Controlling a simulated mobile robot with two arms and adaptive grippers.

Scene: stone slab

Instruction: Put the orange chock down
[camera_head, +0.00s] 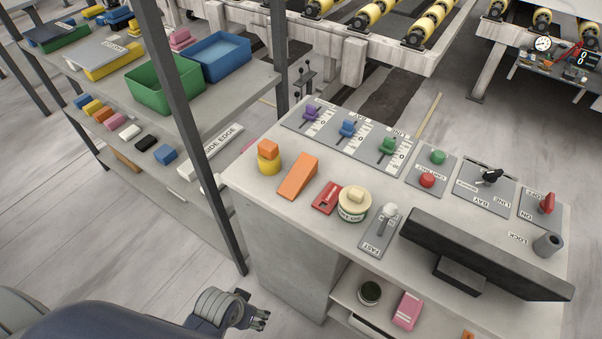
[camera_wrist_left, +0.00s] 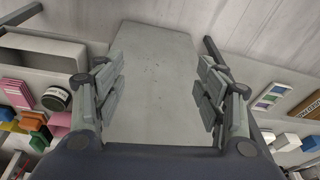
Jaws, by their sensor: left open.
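The orange chock (camera_head: 298,177) is a wedge-shaped block. It rests on the pale top of the control console (camera_head: 240,177), near its left end, between a yellow cylinder and a red item. My left gripper (camera_head: 262,318) is low in front of the console, below the level of its top and well apart from the chock. In the left wrist view my left gripper (camera_wrist_left: 160,78) has its fingers spread wide with nothing between them, facing a plain grey panel. My right gripper is not in view.
A yellow cylinder (camera_head: 269,165) with an orange block on it, a red item (camera_head: 327,198) and a round tin (camera_head: 354,204) stand near the chock. A dark monitor (camera_head: 485,255) takes up the console's front right. A shelf rack (camera_head: 215,110) with bins stands left.

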